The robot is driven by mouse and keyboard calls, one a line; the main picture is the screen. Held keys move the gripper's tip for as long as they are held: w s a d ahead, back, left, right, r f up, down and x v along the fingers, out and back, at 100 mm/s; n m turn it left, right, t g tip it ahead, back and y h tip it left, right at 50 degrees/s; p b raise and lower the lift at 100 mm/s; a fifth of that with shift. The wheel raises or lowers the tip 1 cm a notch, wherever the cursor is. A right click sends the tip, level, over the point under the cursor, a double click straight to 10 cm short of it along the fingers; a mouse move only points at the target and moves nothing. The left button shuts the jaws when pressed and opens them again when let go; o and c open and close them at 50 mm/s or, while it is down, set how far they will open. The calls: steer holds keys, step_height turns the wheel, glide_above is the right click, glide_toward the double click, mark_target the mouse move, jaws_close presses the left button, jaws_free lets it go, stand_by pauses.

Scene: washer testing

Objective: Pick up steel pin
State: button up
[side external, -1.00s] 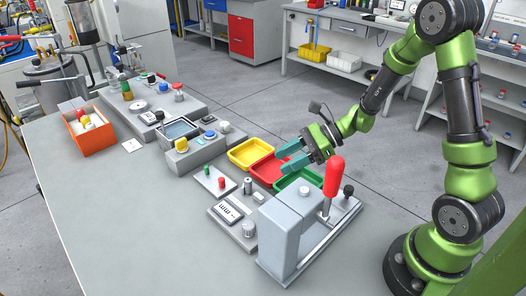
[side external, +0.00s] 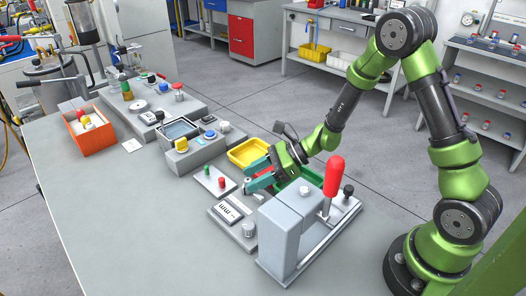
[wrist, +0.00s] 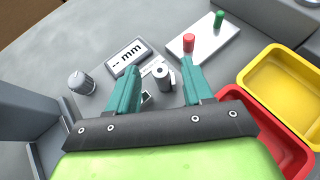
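A short grey metal cylinder, which looks like the steel pin (wrist: 161,77), stands upright beside the mm gauge (wrist: 127,57) in the wrist view. It shows between my two teal fingers, and no contact is visible. In the side external view the pin is hidden behind my gripper (side external: 253,178). My gripper (wrist: 159,69) is open, with a wide gap between its fingers. How high the fingertips are above the pin is hard to tell. A grey knob (wrist: 81,83) stands left of the gauge.
A plate with a red peg (wrist: 188,42) and a green peg (wrist: 219,19) lies close by. Yellow (side external: 249,152) and red (wrist: 268,132) trays are beside it. A lever press with a red handle (side external: 334,175) stands near my gripper. The table's left front is clear.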

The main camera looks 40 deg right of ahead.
jaws_close()
steer(key=shift+r, duration=0.15)
